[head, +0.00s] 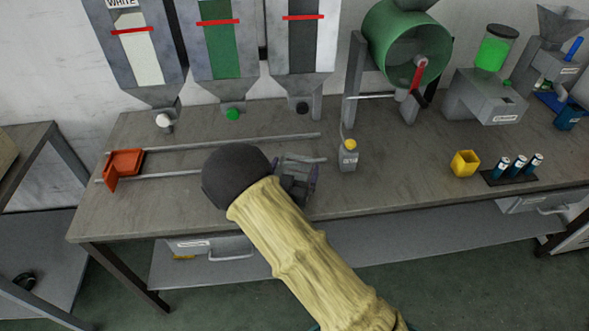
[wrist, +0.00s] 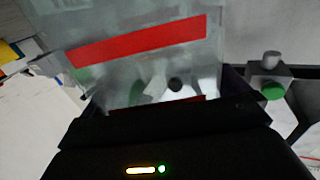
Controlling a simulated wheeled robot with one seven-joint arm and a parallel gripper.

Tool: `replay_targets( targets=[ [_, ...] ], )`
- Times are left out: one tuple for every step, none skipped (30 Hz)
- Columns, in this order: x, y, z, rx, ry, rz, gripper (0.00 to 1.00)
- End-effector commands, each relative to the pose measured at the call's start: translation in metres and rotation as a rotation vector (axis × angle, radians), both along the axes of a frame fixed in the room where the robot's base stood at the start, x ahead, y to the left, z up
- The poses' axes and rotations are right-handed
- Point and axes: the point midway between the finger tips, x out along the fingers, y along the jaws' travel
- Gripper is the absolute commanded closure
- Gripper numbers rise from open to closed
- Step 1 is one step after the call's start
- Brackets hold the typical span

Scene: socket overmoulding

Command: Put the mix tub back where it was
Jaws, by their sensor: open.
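A clear, see-through tub with red bands, which I take to be the mix tub (wrist: 150,62), fills the upper middle of the wrist view. It is right in front of my gripper (wrist: 165,108), whose dark parts cross its lower edge. In the head view my gripper (head: 298,183) is over the bench by the metal rails, beyond the dark wrist ball. The jaws are open. In that view the tub is mostly hidden and hard to make out. I cannot tell whether the jaws touch it or what lies under it.
An orange carriage (head: 123,162) sits on the rails at left. Hoppers with white, green and black knobs stand behind. A small grey bottle (head: 348,156) is close right of my gripper. A yellow cup (head: 465,163) and a rack of vials (head: 510,177) stand further right.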

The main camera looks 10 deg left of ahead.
Motion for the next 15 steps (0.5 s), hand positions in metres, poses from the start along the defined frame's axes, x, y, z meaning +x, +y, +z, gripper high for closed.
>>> replay_targets(
  targets=[
    [0.0, 0.0, 0.002, 0.0, 0.0, 0.0, 0.0],
    [0.0, 0.0, 0.004, 0.0, 0.0, 0.0, 0.0],
    [-0.002, 0.001, 0.003, 0.0, 0.001, 0.001, 0.0],
    [-0.005, 0.001, 0.002, 0.0, 0.001, 0.001, 0.0],
    [-0.009, 0.002, 0.001, 0.0, 0.001, 0.001, 0.0],
    [-0.014, 0.003, 0.001, 0.0, 0.0, 0.003, 0.0],
    [-0.019, 0.003, 0.001, -0.001, 0.001, 0.003, 0.0],
    [-0.024, 0.003, 0.0, -0.001, 0.002, 0.003, 0.0],
    [-0.032, 0.004, 0.0, 0.0, 0.002, 0.002, 0.0],
    [-0.038, 0.005, 0.0, 0.0, 0.002, 0.003, 0.0],
    [-0.044, 0.006, 0.0, 0.001, 0.002, 0.004, 0.0],
    [-0.052, 0.006, 0.0, 0.0, 0.002, 0.003, 0.0],
    [-0.058, 0.007, 0.0, 0.0, 0.001, 0.003, 0.0],
    [-0.064, 0.008, 0.0, 0.0, 0.002, 0.003, 0.0],
    [-0.072, 0.009, 0.0, 0.0, 0.002, 0.004, 0.0]
  ],
)
